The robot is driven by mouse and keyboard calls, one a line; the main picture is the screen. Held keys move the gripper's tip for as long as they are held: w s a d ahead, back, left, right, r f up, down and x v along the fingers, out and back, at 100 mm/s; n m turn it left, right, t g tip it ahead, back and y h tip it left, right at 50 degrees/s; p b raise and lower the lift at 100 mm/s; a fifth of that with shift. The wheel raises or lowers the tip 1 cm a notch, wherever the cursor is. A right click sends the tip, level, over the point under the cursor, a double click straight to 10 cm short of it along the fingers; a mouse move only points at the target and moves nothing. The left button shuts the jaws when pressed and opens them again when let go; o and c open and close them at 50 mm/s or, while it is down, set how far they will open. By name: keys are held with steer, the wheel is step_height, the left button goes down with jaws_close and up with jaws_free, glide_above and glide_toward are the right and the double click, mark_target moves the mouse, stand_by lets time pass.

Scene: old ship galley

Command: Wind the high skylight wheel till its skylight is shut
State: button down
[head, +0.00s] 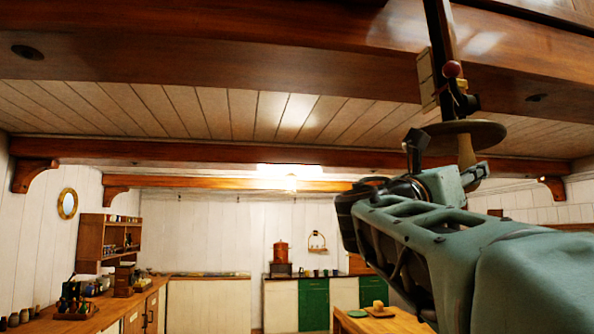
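The skylight wheel (490,131) is a dark, flat disc at the upper right of the head view, seen nearly edge-on under the ceiling. A pale wooden handle (466,150) hangs from its underside. A dark upright bar (441,32) with a red knob (453,69) and brass parts rises above the wheel. My gripper (446,158) is just below the wheel, its fingers apart on either side of the handle. The handle is nearer the right finger; contact is unclear, and its lower end is hidden by the gripper. I cannot make out the skylight's pane or its opening.
Heavy wooden beams (200,45) cross the ceiling near the wheel. A counter (100,312) with jars and a rack lines the left wall. Green-doored cabinets (314,304) stand at the back. A wooden table (350,324) is partly hidden below my arm.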

steer(key=w+a, duration=0.2)
steer(key=a, duration=0.1)
steer(key=shift+w+a+p, duration=0.2)
steer(key=shift+a+p, duration=0.1)
steer(key=shift+p, duration=0.05)
steer(key=shift+w, duration=0.1)
steer(key=w+p, duration=0.1)
steer(key=w+a+p, duration=0.1)
steer(key=w, duration=0.1)
steer(key=w+p, duration=0.1)
steer(key=shift+w+a+r, duration=0.1)
steer(key=shift+w+a, duration=0.15)
steer(key=shift+a, duration=0.15)
steer(key=c, duration=1.3)
jaws_free()
steer(key=shift+w+d, duration=0.1)
steer(key=shift+o, duration=0.2)
